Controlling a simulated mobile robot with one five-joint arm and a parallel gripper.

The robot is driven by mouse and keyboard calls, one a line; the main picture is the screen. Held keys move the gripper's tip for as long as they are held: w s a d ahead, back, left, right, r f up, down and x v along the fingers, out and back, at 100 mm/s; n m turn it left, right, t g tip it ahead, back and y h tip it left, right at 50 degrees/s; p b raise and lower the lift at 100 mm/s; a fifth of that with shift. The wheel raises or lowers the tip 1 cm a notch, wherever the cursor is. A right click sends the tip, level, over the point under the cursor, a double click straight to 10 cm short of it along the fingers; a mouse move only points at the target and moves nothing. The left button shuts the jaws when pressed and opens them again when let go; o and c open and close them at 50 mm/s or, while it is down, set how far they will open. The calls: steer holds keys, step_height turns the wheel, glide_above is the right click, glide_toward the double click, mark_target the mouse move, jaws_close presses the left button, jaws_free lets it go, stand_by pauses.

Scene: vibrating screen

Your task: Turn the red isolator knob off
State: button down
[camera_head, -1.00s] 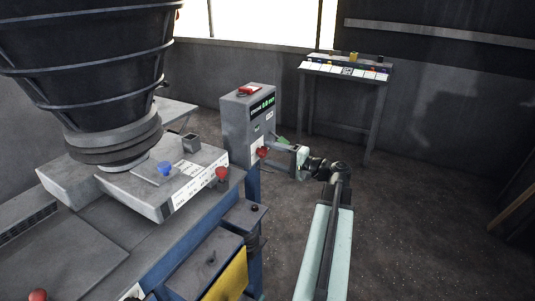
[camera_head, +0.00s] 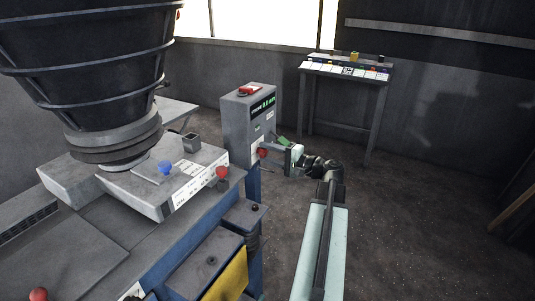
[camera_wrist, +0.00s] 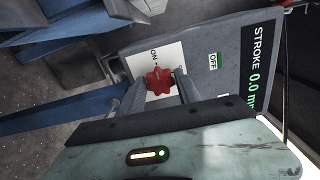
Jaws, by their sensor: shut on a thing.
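The red isolator knob (camera_head: 263,153) is on the lower front of the grey control box (camera_head: 236,124). In the wrist view the lobed red knob (camera_wrist: 160,80) sits on a white plate (camera_wrist: 141,63) with "ON" printed beside it. A green-edged "OFF" label (camera_wrist: 212,62) is on the panel farther right. My gripper (camera_wrist: 160,88) is shut on the knob, one finger on each side. In the head view my gripper (camera_head: 274,154) reaches the box from the right. The fingers hide part of the plate, and I cannot read the knob's pointing direction.
The box display (camera_wrist: 258,70) reads "STROKE 0.0 mm". A red button (camera_head: 249,89) is on top of the box. A side table (camera_head: 345,68) stands behind. The floor at right is clear.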

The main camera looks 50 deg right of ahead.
steer(key=m, duration=0.4)
steer(key=shift+m, duration=0.3)
steer(key=m, duration=0.9)
steer(key=shift+m, duration=1.8)
steer(key=c, duration=0.9)
jaws_free()
steer(key=shift+s, duration=0.1)
